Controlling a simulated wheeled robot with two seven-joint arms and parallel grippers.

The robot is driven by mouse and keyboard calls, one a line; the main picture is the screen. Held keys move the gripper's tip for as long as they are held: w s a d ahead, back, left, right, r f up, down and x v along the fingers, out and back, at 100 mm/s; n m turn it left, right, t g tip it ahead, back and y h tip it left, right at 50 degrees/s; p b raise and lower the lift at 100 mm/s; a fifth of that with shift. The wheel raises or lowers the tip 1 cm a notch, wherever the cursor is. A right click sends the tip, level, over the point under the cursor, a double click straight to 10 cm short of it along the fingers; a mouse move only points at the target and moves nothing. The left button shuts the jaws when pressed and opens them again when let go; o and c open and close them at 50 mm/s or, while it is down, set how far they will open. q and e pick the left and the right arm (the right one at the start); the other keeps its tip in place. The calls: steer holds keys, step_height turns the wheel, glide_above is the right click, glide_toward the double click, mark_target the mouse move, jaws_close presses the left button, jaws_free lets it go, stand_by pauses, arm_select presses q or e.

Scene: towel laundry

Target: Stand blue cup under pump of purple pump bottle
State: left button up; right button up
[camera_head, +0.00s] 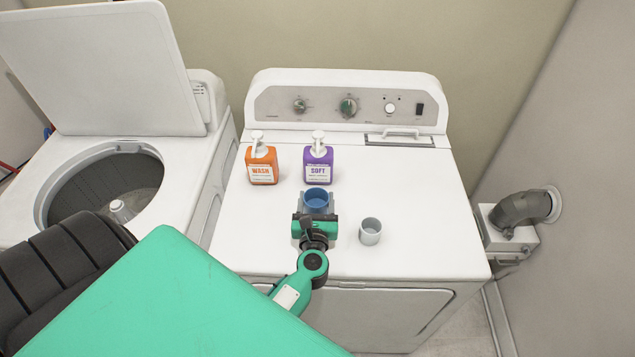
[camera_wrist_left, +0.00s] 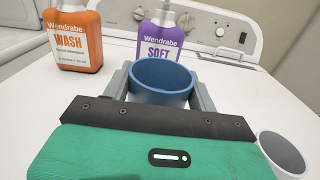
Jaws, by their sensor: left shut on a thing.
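The blue cup (camera_head: 317,198) is upright between the fingers of my left gripper (camera_head: 318,203), which is shut on it. In the left wrist view the cup (camera_wrist_left: 160,82) shows its open rim between the two grey fingers. The purple pump bottle (camera_head: 318,163), labelled SOFT, stands upright on the dryer top just behind the cup, its white pump head (camera_head: 318,140) above it. In the wrist view the bottle (camera_wrist_left: 160,42) is behind the cup, its lower part hidden by it. I cannot tell whether the cup touches the dryer top. My right gripper is not in view.
The orange WASH pump bottle (camera_head: 262,165) stands left of the purple one. A light grey cup (camera_head: 370,231) stands to the right of my left gripper. The white dryer top (camera_head: 420,190) is clear on the right. An open washer (camera_head: 150,145) is at the left.

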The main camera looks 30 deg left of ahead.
mark_target(318, 168)
arm_select(q)
steer(key=x, duration=0.7)
steer(key=shift+w+a, duration=0.1)
steer(key=shift+w, duration=0.2)
steer(key=shift+w+a+f, duration=0.15)
steer(key=shift+w, duration=0.05)
step_height(318, 168, down, 3)
steer(key=shift+f+b, duration=0.15)
steer(key=shift+b, duration=1)
steer(key=shift+f, duration=0.15)
steer(key=o, duration=1)
steer(key=shift+c, duration=0.2)
